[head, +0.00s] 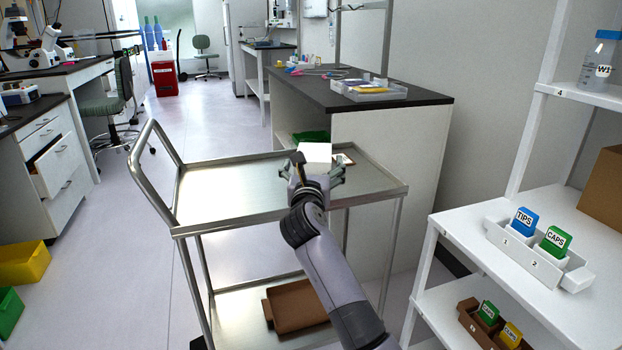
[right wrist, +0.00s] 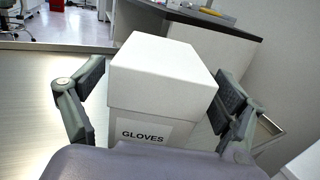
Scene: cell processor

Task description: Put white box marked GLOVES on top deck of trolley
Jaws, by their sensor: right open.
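The white box marked GLOVES (right wrist: 160,75) stands between the fingers of my right gripper (right wrist: 162,78) in the right wrist view, its label facing the wrist. In the head view the white box (head: 316,156) shows over the right part of the trolley's top deck (head: 225,190). My right gripper (head: 312,173) is open around the box, one finger on each side. The box looks upright and appears to rest on the deck, but its base is hidden by the gripper. My left gripper is not in view.
A brown tray (head: 296,306) lies on the trolley's lower deck. The trolley's handle (head: 150,165) rises at the left. A dark-topped bench (head: 400,120) stands behind, and a white shelf unit (head: 480,225) with labelled boxes stands at the right. The top deck's left part is clear.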

